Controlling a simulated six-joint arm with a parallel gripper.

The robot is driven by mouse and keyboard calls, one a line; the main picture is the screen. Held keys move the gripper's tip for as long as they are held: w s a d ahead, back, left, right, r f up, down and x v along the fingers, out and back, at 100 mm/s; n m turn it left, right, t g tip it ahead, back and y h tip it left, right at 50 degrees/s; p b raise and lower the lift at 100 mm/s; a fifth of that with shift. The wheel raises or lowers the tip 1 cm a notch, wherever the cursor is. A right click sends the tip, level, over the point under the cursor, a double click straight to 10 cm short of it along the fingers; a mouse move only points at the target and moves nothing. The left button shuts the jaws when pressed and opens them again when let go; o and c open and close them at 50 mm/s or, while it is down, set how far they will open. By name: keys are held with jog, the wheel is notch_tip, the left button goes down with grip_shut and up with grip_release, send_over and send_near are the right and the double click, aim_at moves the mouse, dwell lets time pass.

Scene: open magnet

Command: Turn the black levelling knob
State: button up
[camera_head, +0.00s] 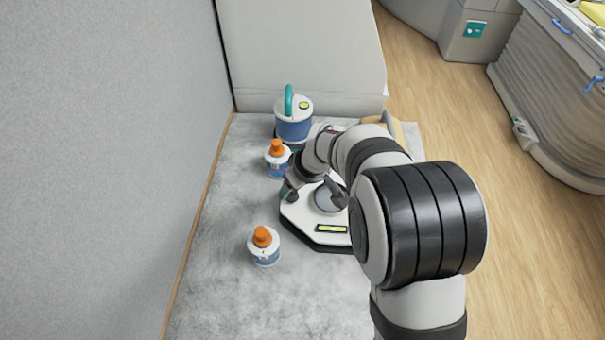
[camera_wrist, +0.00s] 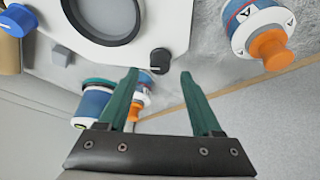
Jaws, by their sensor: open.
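The black levelling knob (camera_wrist: 160,61) sits at the edge of a white plate in the wrist view. My gripper (camera_wrist: 159,73) has two teal fingers spread apart, with the knob just beyond the gap between their tips. The fingers do not visibly touch it. The white plate (camera_head: 298,211) has a dark base, a grey disc (camera_head: 327,199) and a yellow-green bubble level (camera_head: 331,229). In the head view, my wrist is over the plate's left corner. I cannot make out the black knob there.
A white and blue jug (camera_head: 294,125) with a teal handle stands behind the plate. One orange-capped bottle (camera_head: 277,165) is close to my wrist, another (camera_head: 264,250) front left. A grey wall is left. A blue knob (camera_wrist: 14,19) shows in the wrist view.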

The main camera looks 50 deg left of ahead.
jog(key=v, duration=1.2)
jog(key=shift+r, duration=0.25)
jog(key=s+d+r+m+h, duration=0.1)
jog(key=d+r+m+h, duration=0.15)
jog(key=d+m, duration=1.85)
jog(key=s+d+f+m, duration=0.1)
jog(key=s+d, duration=0.4)
jog(key=d, duration=0.3)
jog(key=s+d+m, duration=0.1)
jog(key=s+d, duration=0.4)
jog(key=d, duration=0.3)
jog(key=shift+d+f+g, duration=0.15)
jog(key=shift+f+g, duration=0.15)
jog(key=shift+f, duration=0.1)
jog(key=shift+s, duration=0.1)
